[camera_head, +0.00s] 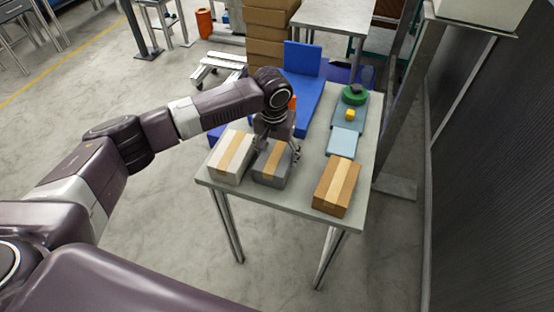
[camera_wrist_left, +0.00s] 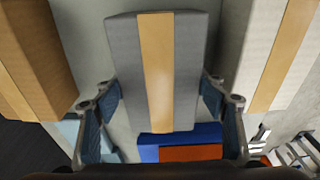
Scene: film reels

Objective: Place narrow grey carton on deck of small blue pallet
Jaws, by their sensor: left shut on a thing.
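The narrow grey carton (camera_head: 271,167) with a tan tape strip is at the near side of the table, between a white carton and a brown carton. My left gripper (camera_head: 277,142) reaches down over it and is shut on it. In the left wrist view the grey carton (camera_wrist_left: 190,70) lies between the two fingers of my left gripper (camera_wrist_left: 160,95). I cannot tell whether its underside touches the table. My right gripper is not in view.
The white carton (camera_head: 231,158) is close on the left; the brown carton (camera_head: 337,188) is on the right. Light blue flat pieces (camera_head: 341,142), a green round thing (camera_head: 354,95) and a yellow block (camera_head: 350,115) lie along the table's (camera_head: 310,150) right side. Stacked brown boxes (camera_head: 268,35) stand behind.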

